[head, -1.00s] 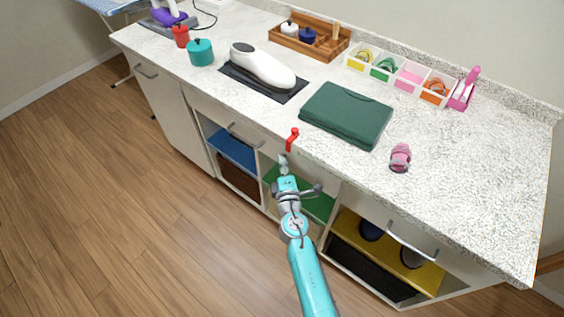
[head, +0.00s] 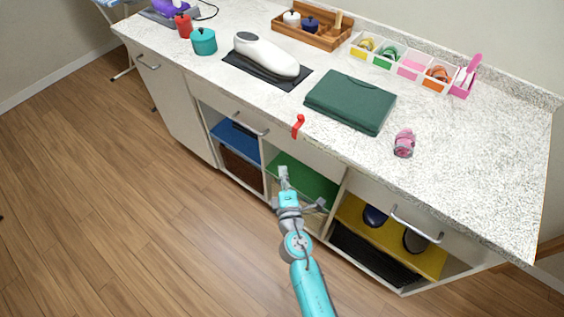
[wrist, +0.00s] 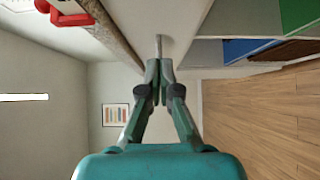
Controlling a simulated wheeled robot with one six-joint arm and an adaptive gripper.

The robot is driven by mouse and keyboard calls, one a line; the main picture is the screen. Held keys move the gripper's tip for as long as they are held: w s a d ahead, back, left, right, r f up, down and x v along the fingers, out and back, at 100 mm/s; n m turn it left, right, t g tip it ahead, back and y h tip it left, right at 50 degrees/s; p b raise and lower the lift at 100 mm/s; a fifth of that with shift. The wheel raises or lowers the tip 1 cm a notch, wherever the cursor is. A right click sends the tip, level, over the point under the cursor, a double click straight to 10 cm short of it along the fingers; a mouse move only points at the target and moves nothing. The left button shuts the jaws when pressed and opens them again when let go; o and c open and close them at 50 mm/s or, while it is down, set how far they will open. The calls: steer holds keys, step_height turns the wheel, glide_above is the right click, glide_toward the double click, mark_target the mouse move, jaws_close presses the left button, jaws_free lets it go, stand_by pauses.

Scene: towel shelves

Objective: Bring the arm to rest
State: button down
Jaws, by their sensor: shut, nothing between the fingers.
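My gripper (head: 283,172) is in front of the counter's open middle bay, below the countertop edge, at the end of my teal arm. In the wrist view my gripper (wrist: 158,75) has its two fingers together, with nothing between them. It is apart from the things on the counter.
The speckled countertop (head: 470,180) overhangs shelves, including a green shelf (head: 312,186) and a yellow shelf (head: 375,240). A red clip (head: 298,124) sits at the counter edge. A pink object (head: 404,143) lies right of the towel. The wooden floor (head: 150,230) at left is clear.

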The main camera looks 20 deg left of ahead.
steer(key=shift+v, duration=1.95)
steer(key=s+d+f+m+g+h, duration=0.1)
steer(key=s+d+f+m+h, duration=0.25)
steer(key=s+d+m, duration=1.1)
steer(key=s+d+r+m+h, duration=0.1)
steer(key=s+d+r+m, duration=0.3)
steer(key=s, duration=0.8)
steer(key=s+d+r+m+h, duration=0.2)
steer(key=s+d+r+m, duration=0.2)
steer(key=s+d+r, duration=0.5)
steer(key=s+d, duration=0.1)
steer(key=s, duration=0.3)
steer(key=shift+r+g, duration=0.2)
steer(key=shift+g, duration=0.2)
steer(key=shift+d+h, duration=0.1)
steer(key=shift+h, duration=0.15)
